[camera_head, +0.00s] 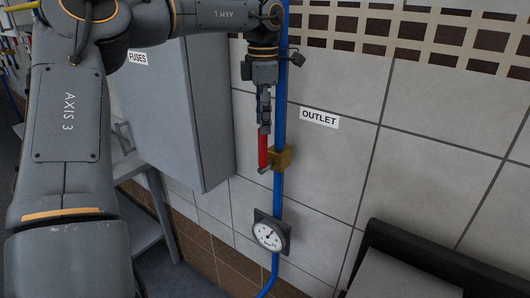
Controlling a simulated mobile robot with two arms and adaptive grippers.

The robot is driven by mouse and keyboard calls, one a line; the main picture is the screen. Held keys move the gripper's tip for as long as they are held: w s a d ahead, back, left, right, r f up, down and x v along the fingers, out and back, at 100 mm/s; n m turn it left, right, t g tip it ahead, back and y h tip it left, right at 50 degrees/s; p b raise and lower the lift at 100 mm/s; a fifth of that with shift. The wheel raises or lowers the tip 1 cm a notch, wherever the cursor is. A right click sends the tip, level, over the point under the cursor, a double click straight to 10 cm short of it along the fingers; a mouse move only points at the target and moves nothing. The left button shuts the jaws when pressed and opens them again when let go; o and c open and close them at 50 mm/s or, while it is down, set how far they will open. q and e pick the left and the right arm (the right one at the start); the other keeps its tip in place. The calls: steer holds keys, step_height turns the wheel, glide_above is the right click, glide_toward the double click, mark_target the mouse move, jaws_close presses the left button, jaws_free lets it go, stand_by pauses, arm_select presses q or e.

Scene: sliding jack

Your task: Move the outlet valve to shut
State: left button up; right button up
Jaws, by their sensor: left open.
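The outlet valve has a brass body (282,159) on the blue vertical pipe (279,110). Its red lever handle (263,149) points up, roughly along the pipe and just left of it. The white OUTLET label (319,118) is on the tiles to the right. My left gripper (264,128) points down with its fingertips at the upper end of the red handle. It is open; whether it touches the handle I cannot tell. My right gripper is not in view.
A round gauge (269,235) sits on the pipe below the valve. A grey cabinet labelled FUSES (211,110) stands out from the wall on the left. A dark object with a grey panel (410,275) is at lower right. The tiled wall right of the pipe is clear.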

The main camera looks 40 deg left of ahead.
mark_target(264, 154)
arm_select(q)
step_height(264, 154, down, 9)
steer(key=shift+w+f+p, duration=0.15)
steer(key=shift+p, duration=1.05)
steer(key=shift+f, duration=0.4)
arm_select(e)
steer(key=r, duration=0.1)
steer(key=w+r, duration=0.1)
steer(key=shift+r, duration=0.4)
arm_select(q)
jaws_close()
